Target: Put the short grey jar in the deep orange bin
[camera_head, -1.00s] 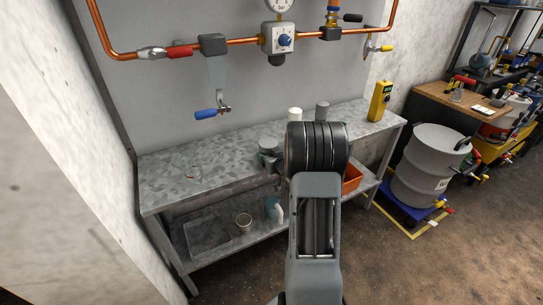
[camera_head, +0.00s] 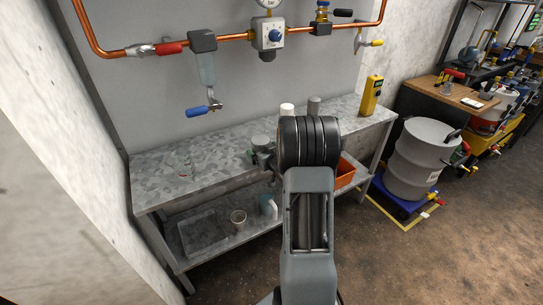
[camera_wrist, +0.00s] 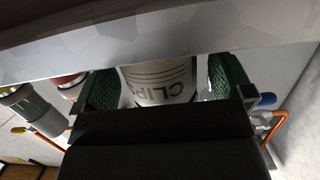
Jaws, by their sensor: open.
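A short grey jar (camera_head: 260,142) stands on the metal bench top, just left of my wrist in the head view. My gripper (camera_wrist: 162,85) is open. In the wrist view its two green-padded fingers stand on either side of a pale jar (camera_wrist: 160,82) labelled "CLIPS", which appears to be this same jar; I cannot tell whether they touch it. The jar's far end is hidden by a pale surface, and my gripper body covers its near part. The orange bin (camera_head: 345,173) is on the lower shelf, right of my arm and partly hidden by it.
A white jar (camera_head: 287,109) and a taller grey one (camera_head: 314,105) stand behind my wrist. The lower shelf holds a tray (camera_head: 203,234), a cup (camera_head: 238,218) and a jug (camera_head: 268,205). A drum (camera_head: 422,160) stands right.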

